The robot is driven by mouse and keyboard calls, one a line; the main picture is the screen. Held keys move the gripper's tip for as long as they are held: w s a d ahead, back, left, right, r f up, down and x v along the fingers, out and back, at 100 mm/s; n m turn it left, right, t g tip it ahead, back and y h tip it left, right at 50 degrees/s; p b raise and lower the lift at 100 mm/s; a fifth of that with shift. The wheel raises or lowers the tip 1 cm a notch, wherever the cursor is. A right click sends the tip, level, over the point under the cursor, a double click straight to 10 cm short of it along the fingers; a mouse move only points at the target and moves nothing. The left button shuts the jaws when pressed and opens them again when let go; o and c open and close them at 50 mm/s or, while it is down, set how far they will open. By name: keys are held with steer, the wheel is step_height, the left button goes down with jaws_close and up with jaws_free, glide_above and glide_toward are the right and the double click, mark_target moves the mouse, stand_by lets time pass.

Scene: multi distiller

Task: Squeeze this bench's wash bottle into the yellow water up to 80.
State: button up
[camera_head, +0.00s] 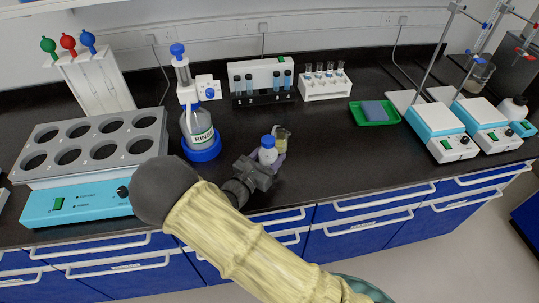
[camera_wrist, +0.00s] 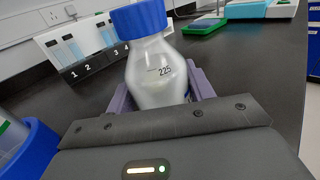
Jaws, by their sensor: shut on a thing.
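My gripper (camera_head: 268,162) is shut on a white, cloudy bottle with a blue cap (camera_head: 267,148). In the wrist view this blue-capped bottle (camera_wrist: 158,80) stands between the purple fingers, with the mark 225 on its front. No spout shows on it. I cannot tell if the bottle touches the bench.
A dispenser bottle labelled RINSE (camera_head: 197,130) stands close on the left, beside a heating block (camera_head: 95,145). Tube racks (camera_head: 325,88) stand behind. A green tray (camera_head: 374,113) and hotplate stirrers (camera_head: 440,133) are to the right. A white bottle (camera_head: 514,108) stands far right. The bench between is clear.

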steer(key=shift+c, duration=0.3)
stand_by(0.5)
steer(key=shift+o, duration=1.1)
steer(key=c, duration=0.5)
steer(key=c, duration=0.5)
steer(key=o, duration=1)
steer(key=c, duration=1)
stand_by(3.1)
